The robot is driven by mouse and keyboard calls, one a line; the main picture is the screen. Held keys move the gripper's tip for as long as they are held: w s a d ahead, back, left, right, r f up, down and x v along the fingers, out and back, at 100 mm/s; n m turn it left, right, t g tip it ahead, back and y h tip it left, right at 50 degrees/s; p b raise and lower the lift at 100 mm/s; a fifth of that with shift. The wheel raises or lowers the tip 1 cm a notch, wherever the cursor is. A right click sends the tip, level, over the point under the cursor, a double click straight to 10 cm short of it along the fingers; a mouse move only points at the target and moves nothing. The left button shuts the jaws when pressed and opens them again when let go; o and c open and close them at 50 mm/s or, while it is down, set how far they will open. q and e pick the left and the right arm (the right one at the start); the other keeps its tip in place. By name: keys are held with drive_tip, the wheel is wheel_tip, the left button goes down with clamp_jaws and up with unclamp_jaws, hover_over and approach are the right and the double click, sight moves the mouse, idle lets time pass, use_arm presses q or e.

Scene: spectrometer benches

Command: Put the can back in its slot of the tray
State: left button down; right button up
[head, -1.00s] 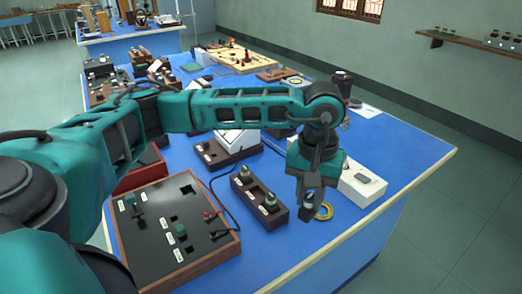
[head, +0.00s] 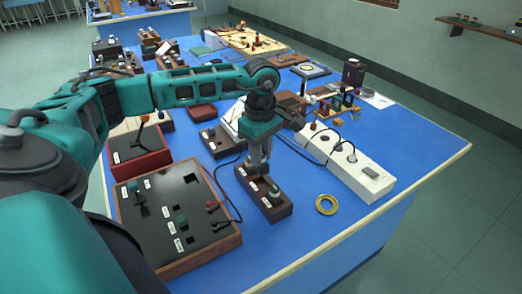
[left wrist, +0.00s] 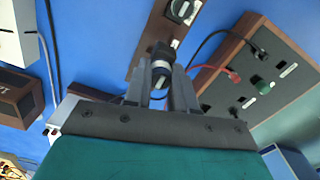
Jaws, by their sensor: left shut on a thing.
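A long dark brown wooden tray (head: 270,210) stands on the blue bench in the head view. My left gripper (head: 258,170) points down over the tray's far end, shut on a can with a dark end. In the left wrist view this can (left wrist: 160,62) is between the two fingertips (left wrist: 161,80), beside the brown tray (left wrist: 150,28). The fingers partly hide the can and the far slot. I cannot tell whether its base is in the slot or just above it. My right gripper is not in view.
A black panel box with a wooden frame (head: 180,255) stands close left of the tray. A yellow ring (head: 326,205) lies to the right, and a white power strip (head: 365,178) with cables stands behind it. The front right of the bench (head: 410,170) is clear.

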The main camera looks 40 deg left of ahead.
sight(261, 169)
use_arm(q)
drive_tip(key=shift+f+b, duration=2)
drive_tip(key=shift+f, duration=0.9)
drive_tip(key=c, duration=0.8)
unclamp_jaws()
drive_tip(key=shift+c, duration=0.2)
drive_tip(key=shift+r, duration=0.1)
wheel_tip(261, 169, up, 13)
drive_tip(key=shift+f+p, duration=0.1)
drive_tip(key=shift+p, duration=0.25)
drive_tip(key=shift+f, duration=0.1)
